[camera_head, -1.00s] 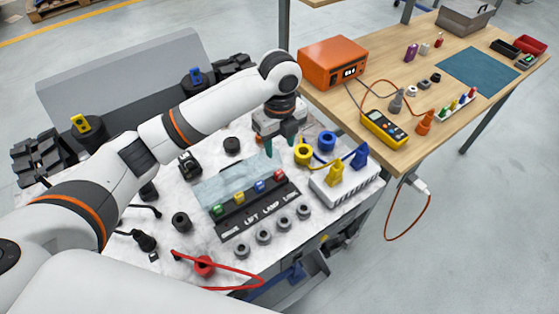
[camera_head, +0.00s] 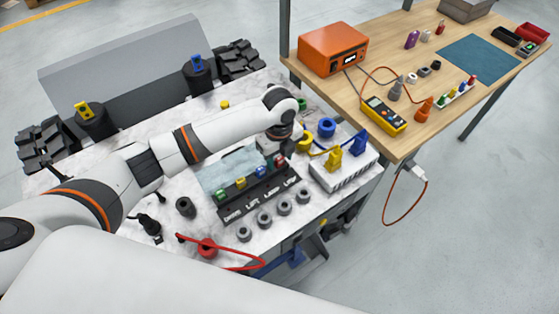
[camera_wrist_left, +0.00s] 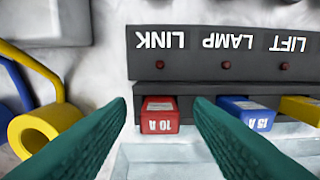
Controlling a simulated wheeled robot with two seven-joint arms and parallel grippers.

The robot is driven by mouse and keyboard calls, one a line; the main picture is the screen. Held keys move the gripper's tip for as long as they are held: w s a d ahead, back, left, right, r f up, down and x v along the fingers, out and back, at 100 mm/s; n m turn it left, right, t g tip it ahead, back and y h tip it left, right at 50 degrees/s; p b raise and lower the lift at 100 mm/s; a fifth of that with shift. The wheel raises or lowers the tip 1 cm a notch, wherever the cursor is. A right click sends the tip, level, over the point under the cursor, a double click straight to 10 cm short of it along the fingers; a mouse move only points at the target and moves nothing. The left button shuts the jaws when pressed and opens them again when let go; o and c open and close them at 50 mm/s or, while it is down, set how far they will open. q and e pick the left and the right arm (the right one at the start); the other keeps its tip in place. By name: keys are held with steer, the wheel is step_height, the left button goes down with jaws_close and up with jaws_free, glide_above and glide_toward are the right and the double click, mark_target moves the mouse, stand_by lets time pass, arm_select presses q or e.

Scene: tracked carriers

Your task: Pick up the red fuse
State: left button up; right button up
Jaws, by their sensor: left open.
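The red fuse (camera_wrist_left: 160,115), marked 10 A, sits in the LINK place of the black fuse block (camera_wrist_left: 215,52). In the head view the red fuse (camera_head: 280,161) is at the block's right end, partly covered by my gripper. My left gripper (camera_wrist_left: 160,103) is open, its green fingers on either side of the red fuse with a gap on each side. In the head view my left gripper (camera_head: 273,150) is low over that end of the block. Whether the fingers touch the fuse is hard to tell. My right gripper does not show.
A blue fuse (camera_wrist_left: 247,113) sits close to the right finger, with a yellow fuse (camera_wrist_left: 300,108) beyond. A yellow plug ring (camera_wrist_left: 45,128) lies left of the fingers. A white socket strip (camera_head: 345,172) stands right of the block. Grey round caps (camera_head: 264,220) lie in front.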

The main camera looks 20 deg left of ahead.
arm_select(q)
jaws_close()
